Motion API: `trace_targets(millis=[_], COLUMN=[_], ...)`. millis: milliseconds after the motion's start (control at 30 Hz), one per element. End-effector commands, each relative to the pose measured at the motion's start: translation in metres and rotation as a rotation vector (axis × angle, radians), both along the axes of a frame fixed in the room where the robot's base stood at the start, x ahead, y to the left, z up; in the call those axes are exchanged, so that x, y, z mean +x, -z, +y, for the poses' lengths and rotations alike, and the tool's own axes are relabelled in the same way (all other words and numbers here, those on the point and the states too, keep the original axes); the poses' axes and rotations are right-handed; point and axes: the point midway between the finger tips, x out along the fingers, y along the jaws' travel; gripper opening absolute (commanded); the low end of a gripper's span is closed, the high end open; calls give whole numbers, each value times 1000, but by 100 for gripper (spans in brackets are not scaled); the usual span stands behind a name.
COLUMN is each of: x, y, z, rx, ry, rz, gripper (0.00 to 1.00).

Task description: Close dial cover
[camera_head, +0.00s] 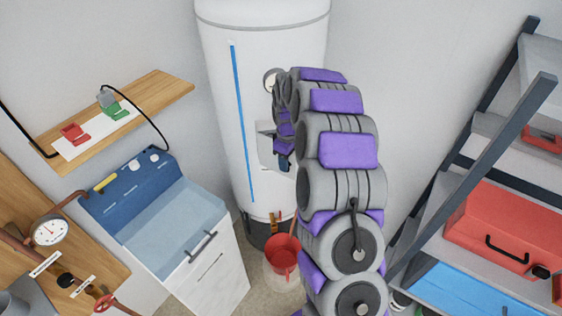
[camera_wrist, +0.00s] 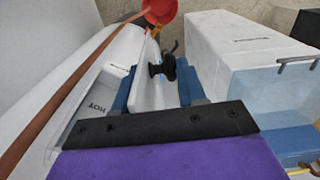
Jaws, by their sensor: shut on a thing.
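The white water heater (camera_head: 222,110) stands in the corner, with a white dial housing (camera_head: 268,158) on its front, partly hidden by my arm. In the wrist view, a grey face marked HOT (camera_wrist: 98,108) shows beside the white dial cover (camera_wrist: 148,92). The cover stands out from that face, so it is at least partly open; its exact angle is unclear. A black knob (camera_wrist: 162,68) is on or beside the cover. My gripper (camera_wrist: 156,78) has its blue fingers on either side of the cover, shut on it. In the head view, my gripper (camera_head: 284,160) is at the housing.
A blue-topped washing machine (camera_head: 175,225) and a wooden shelf (camera_head: 160,90) are at the left. A metal rack with a red toolbox (camera_head: 505,228) is at the right. A copper pipe (camera_wrist: 75,75) crosses the wrist view.

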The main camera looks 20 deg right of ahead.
Motion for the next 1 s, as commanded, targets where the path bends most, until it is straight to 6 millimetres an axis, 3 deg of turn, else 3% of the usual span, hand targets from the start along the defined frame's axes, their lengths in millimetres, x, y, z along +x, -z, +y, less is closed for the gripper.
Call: trace_targets(millis=[400,1000], x=[18,19], y=[-3,-2], z=[-18,-21], rx=[-3,-1], ry=[-210,-247], rz=[-10,-6], gripper=[0,0])
